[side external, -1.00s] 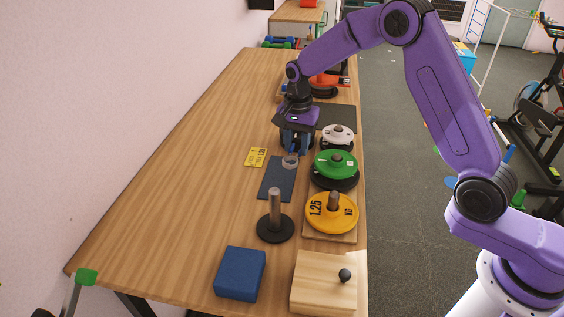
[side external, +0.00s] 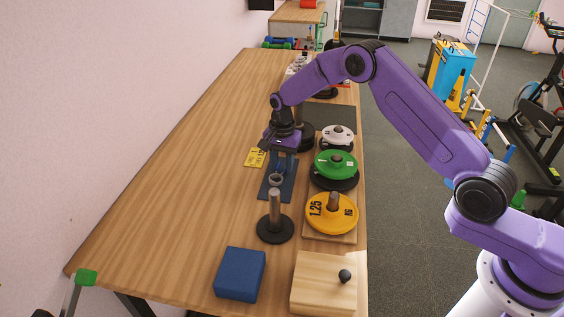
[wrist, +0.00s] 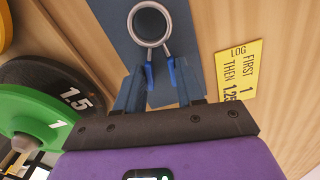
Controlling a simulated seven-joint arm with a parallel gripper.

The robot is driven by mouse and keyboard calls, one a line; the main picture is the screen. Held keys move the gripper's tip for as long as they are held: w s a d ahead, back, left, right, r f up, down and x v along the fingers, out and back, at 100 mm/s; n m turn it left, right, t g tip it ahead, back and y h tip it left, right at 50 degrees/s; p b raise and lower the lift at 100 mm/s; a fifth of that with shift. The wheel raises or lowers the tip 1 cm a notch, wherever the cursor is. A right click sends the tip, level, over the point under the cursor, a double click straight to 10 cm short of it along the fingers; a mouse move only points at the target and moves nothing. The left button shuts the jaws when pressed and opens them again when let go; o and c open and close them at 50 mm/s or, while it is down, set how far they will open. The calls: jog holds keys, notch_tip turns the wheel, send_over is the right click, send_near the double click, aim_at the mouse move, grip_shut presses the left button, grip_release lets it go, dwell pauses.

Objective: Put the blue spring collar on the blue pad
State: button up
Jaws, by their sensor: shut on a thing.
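The spring collar is a grey metal ring (side external: 270,180) with blue handle tips; in the wrist view its ring (wrist: 135,28) shows whole. My gripper (side external: 281,166) is shut on the collar's handles, and the ring sticks out ahead of the fingers (wrist: 161,76). The collar is over a flat slate-blue mat (side external: 268,192), which also fills the area behind the ring in the wrist view (wrist: 115,22). In the side view the ring appears just above the top of a steel post; the true gap is unclear. A thick blue square pad (side external: 240,273) lies nearer the camera, apart from the gripper.
The steel post (side external: 275,210) stands on a black round base. Yellow (side external: 320,215), green (side external: 328,158) and white (side external: 330,132) plates stand along the right. A wooden block with a black knob (side external: 315,283) is front right. A yellow card (side external: 254,157) lies left; the left table is clear.

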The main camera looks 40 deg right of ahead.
jog(key=o, duration=1.2)
jog(key=shift+f, duration=0.1)
jog(key=shift+c, duration=0.2)
notch_tip(320, 180, up, 12)
jog(key=shift+r, duration=0.2)
